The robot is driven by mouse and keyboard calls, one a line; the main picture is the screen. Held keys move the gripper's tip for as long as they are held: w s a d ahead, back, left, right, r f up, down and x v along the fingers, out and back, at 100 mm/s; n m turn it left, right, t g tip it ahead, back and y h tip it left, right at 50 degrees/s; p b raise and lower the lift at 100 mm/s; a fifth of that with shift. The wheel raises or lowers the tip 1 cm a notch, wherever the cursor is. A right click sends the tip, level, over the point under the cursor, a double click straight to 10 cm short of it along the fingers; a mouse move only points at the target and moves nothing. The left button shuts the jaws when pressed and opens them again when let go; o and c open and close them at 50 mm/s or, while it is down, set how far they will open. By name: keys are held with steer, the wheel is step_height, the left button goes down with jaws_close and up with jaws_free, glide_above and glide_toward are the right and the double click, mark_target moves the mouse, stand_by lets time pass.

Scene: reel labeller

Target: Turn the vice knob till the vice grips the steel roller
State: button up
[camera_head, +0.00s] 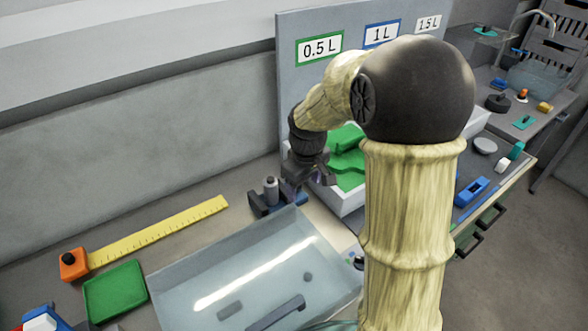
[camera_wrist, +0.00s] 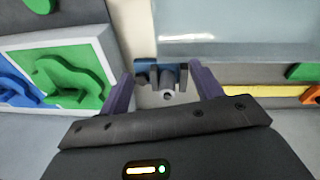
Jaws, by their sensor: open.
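The small vice (camera_head: 262,204), dark with blue parts, stands on the bench behind the clear tray. The steel roller (camera_head: 270,186) is a grey upright cylinder at the vice's jaws; whether the jaws touch it is too small to tell. My gripper (camera_head: 308,182) is just right of the vice, its dark fingers partly covering that side. In the wrist view the vice (camera_wrist: 146,74) lies ahead, between and beyond my spread purple fingers. A grey round-ended part there faces me; I cannot tell whether it is the knob or the roller. No knob shows clearly in the head view.
A large clear tray (camera_head: 215,268) lies in front of the vice. A yellow ruler (camera_head: 160,230), an orange block (camera_head: 74,264) and a green tray (camera_head: 114,291) lie left. A white-walled bin with green shapes (camera_head: 347,158) stands close right of my gripper, before a grey labelled panel (camera_head: 292,80).

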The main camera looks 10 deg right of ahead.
steer(key=s+d+f+m, duration=0.1)
steer(key=s+m, duration=0.5)
steer(key=s, duration=0.8)
steer(key=shift+s+d+f+t, duration=0.2)
steer(key=shift+s+f+t, duration=0.2)
steer(key=shift+f, duration=0.25)
steer(key=shift+c, duration=0.3)
